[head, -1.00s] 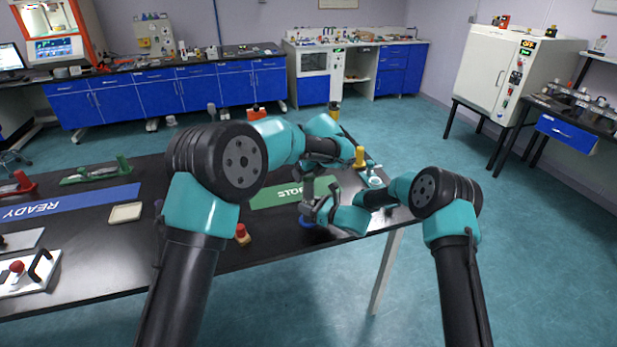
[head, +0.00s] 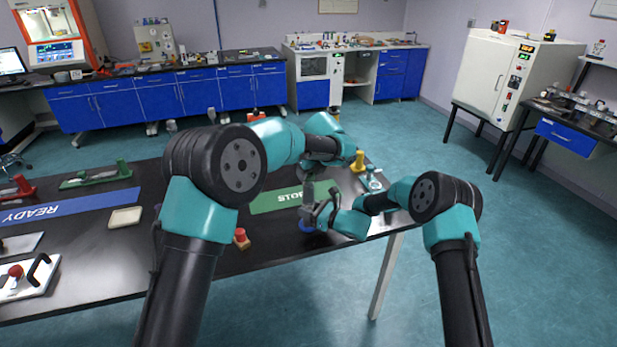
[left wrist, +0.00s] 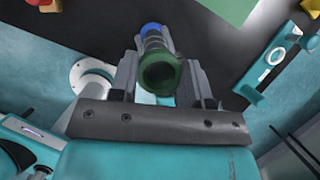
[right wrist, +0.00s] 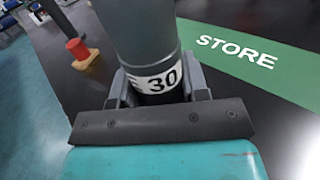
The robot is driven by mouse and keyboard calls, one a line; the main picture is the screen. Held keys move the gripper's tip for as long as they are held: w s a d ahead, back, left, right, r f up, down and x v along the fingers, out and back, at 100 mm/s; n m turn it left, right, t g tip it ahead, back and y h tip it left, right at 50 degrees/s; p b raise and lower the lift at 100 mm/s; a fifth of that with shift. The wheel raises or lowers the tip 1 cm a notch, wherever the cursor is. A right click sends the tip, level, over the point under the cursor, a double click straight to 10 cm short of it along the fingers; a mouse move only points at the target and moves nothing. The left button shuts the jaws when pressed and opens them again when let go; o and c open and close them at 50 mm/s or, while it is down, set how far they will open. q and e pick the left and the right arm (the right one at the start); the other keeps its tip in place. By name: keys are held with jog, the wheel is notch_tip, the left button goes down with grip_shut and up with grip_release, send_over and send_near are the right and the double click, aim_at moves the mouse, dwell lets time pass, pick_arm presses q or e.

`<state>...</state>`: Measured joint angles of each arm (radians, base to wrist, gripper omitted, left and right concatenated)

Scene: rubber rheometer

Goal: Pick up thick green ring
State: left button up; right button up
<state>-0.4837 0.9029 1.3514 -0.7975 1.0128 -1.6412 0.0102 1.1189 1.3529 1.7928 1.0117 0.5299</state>
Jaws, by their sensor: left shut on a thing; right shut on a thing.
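The thick green ring (left wrist: 160,73) is at the near end of a dark cylinder in the left wrist view, between the fingers of my left gripper (left wrist: 160,80). The left gripper is shut on it. In the head view my left gripper (head: 308,186) is above the right one. In the head view the right gripper (head: 320,212) is beside the cylinder, above a blue base (head: 308,226). The ring is too small to make out in the head view.
A green STORE mat (right wrist: 235,48) lies beside the cylinder on the black table. A red-topped wooden piece (right wrist: 80,52) stands to the left. A yellow piece (head: 358,160) and a teal holder (head: 372,179) stand near the far right table edge. A blue READY mat (head: 70,205) lies left.

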pick_arm(q)
notch_tip(320, 180, up, 8)
dwell(0.4)
jog(key=shift+r, duration=0.15)
jog(key=shift+r, duration=2.4)
pick_arm(e)
jog(key=o, duration=1.3)
jog(key=shift+d, duration=0.1)
jog(key=v, duration=1.2)
